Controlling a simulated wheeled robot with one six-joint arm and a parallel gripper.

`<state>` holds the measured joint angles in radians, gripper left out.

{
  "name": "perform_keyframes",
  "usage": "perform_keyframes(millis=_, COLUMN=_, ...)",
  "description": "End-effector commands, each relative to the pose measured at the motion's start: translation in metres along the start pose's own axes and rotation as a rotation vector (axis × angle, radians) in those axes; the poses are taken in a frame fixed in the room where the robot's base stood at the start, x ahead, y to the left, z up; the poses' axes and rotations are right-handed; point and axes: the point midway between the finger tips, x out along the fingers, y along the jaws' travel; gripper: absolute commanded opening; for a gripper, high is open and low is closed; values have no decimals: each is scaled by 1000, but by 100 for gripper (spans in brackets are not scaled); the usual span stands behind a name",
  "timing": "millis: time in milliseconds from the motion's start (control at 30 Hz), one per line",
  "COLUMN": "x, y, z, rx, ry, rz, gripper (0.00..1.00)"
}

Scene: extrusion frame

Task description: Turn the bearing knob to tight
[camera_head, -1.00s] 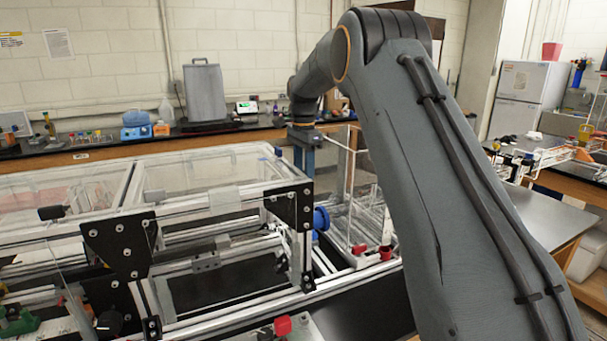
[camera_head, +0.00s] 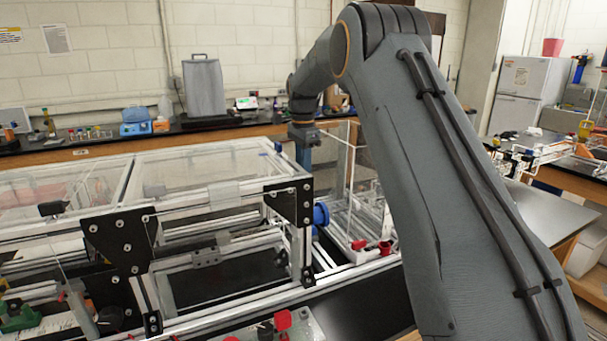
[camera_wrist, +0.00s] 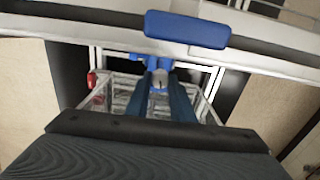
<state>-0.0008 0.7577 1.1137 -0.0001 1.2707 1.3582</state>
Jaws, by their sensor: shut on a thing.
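In the wrist view, the two dark blue fingers of my gripper (camera_wrist: 165,92) point away from the camera. They close on a small blue piece with a grey centre, the bearing knob (camera_wrist: 158,76). In the head view my gripper (camera_head: 303,158) points down behind the front rail of the extrusion frame (camera_head: 225,206), and its tips are hidden by the black corner plate (camera_head: 292,203). A round blue part (camera_head: 321,215) shows just right of that plate. I cannot read the knob's turn angle or any tight mark.
Clear acrylic boxes (camera_head: 365,210) with red clips (camera_head: 385,247) stand right of the frame. A blue bar (camera_wrist: 187,28) on a pale rail crosses the top of the wrist view. A bench (camera_head: 240,131) runs along the back wall. A grey tabletop (camera_head: 545,220) is at right.

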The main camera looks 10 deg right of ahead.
Motion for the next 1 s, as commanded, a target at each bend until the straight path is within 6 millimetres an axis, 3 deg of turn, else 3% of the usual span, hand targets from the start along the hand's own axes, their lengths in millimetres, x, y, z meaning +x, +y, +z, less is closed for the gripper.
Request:
perform_keyframes(millis=700, x=-2, y=0, z=0, rx=590, ry=0, rz=-3, gripper=0)
perform_keyframes(millis=1000, x=-2, y=0, z=0, rx=767, ry=0, rz=-3, gripper=0)
